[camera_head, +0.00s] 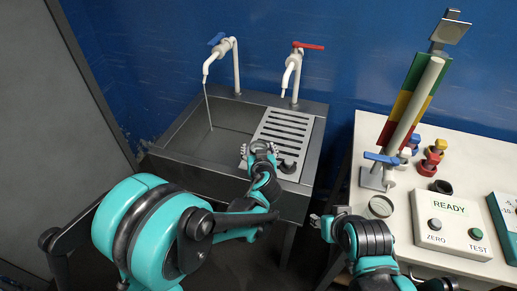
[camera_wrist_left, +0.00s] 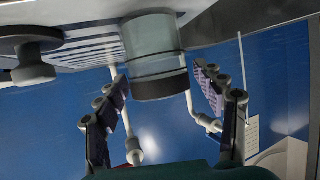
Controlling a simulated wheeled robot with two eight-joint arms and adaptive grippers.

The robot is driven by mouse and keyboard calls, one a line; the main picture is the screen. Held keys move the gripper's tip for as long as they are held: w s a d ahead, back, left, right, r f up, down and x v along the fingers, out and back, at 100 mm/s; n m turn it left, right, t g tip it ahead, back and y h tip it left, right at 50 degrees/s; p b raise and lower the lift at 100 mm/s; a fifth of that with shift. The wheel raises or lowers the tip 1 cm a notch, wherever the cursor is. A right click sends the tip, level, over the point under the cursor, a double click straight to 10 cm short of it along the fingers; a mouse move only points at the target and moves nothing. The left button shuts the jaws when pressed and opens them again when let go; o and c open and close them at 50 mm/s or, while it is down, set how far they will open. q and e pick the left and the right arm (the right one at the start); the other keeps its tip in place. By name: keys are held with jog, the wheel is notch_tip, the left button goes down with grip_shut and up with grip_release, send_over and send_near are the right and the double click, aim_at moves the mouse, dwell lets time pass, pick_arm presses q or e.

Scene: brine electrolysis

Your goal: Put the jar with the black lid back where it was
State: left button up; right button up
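A clear glass jar (camera_wrist_left: 152,50) is between the fingers of my left gripper (camera_wrist_left: 162,90) in the left wrist view, with a small gap showing on each side. The gripper looks open around it. In the head view my left gripper (camera_head: 258,150) is over the slatted drainboard (camera_head: 284,132) and mostly hides the jar. A black knobbed disc (camera_head: 289,165) lies on the drainboard, close right of the gripper; it also shows in the left wrist view (camera_wrist_left: 30,48). My right gripper (camera_head: 324,222) is by the white table's left edge; its fingers are unclear.
The sink basin (camera_head: 190,135) is left of the drainboard, with a thin stream from the blue-handled tap (camera_head: 222,55). A red-handled tap (camera_head: 293,70) stands behind. The table holds a round glass vessel (camera_head: 381,206), a black round object (camera_head: 441,187), a READY box (camera_head: 450,222) and a tall column (camera_head: 415,105).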

pick_arm(q)
jog(key=shift+r, duration=0.1)
jog(key=shift+s+r, duration=0.15)
jog(key=shift+r, duration=0.05)
jog(key=a+p+v, duration=0.1)
jog(key=p+v, duration=0.3)
jog(key=v, duration=0.8)
jog(key=s+a+r+g+y, duration=0.1)
jog(key=s+a+g, duration=0.4)
jog(key=a, duration=0.8)
jog(key=s+a+g+h, duration=0.1)
jog(key=s+a, duration=0.4)
jog(key=s, duration=0.6)
jog(key=shift+s+r+m+g+h, duration=0.3)
jog(key=shift+s+m+h, duration=0.1)
jog(key=shift+h, duration=0.2)
pick_arm(e)
notch_tip(320, 180, up, 4)
jog(key=shift+f, duration=0.1)
pick_arm(q)
jog(key=shift+c, duration=0.3)
pick_arm(e)
jog(key=shift+c, duration=0.3)
